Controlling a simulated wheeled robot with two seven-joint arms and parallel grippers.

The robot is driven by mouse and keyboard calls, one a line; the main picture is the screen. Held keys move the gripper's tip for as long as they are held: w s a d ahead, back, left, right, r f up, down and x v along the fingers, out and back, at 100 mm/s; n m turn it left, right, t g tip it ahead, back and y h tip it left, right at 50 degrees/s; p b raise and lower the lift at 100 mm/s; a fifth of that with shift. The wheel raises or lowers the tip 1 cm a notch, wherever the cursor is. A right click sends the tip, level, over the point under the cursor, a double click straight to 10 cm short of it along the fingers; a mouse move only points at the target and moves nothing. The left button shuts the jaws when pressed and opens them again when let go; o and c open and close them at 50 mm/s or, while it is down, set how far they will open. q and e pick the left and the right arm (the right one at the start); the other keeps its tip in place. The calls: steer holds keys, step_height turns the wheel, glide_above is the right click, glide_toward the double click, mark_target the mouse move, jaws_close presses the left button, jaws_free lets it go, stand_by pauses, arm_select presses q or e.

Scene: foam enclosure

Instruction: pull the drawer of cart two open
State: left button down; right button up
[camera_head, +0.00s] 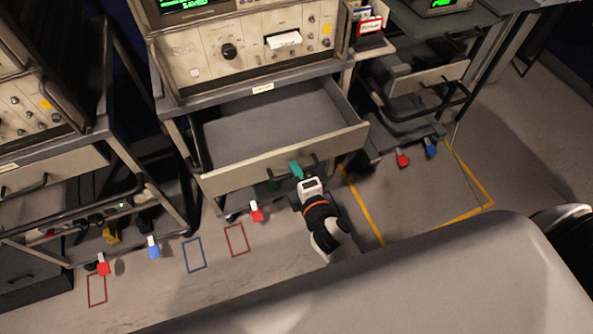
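The middle cart (176,100) has its wide drawer (250,128) pulled well out, and its grey inside looks empty. The label on the cart is too small to read, so I cannot tell its number. My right gripper (296,171) is at the drawer's front panel (228,181), by the dark handle, right of the panel's middle. A teal fingertip shows against the panel. The gripper hides part of the handle, and I cannot tell whether the fingers are closed on it. My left gripper is not in view.
A left cart (52,174) and a right cart (428,76) flank the middle one. Red and blue tabs (256,212) stick out at the carts' feet. Yellow tape (362,205) and coloured rectangles (237,240) mark the floor. A large grey surface (420,280) fills the lower right.

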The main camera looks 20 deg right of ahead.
steer(key=s+r, duration=0.1)
steer(key=s, duration=0.6)
steer(key=shift+s+r+b, duration=0.2)
steer(key=shift+r+b, duration=0.05)
steer(key=shift+b, duration=0.1)
steer(key=shift+d, duration=0.1)
steer(key=s+a+f+m+g+p, duration=0.1)
steer(key=s+f+m+g, duration=0.35)
steer(key=f, duration=0.75)
steer(key=s+f+m+g+p, duration=0.1)
steer(key=s+f+m+g, duration=0.3)
steer(key=f, duration=0.8)
steer(key=s+d+f+m+g+p, duration=0.1)
steer(key=s+d+f+m+g, duration=0.2)
steer(key=s, duration=0.8)
steer(key=s+d+f+m+g+p, duration=0.1)
steer(key=s+d+f+m+g, duration=0.2)
steer(key=s+d+f, duration=0.3)
steer(key=s+f+m, duration=0.1)
steer(key=s+f, duration=0.3)
steer(key=shift+s+d+f+h, duration=0.3)
steer(key=shift+s+d+f, duration=0.05)
steer(key=shift+f, duration=0.05)
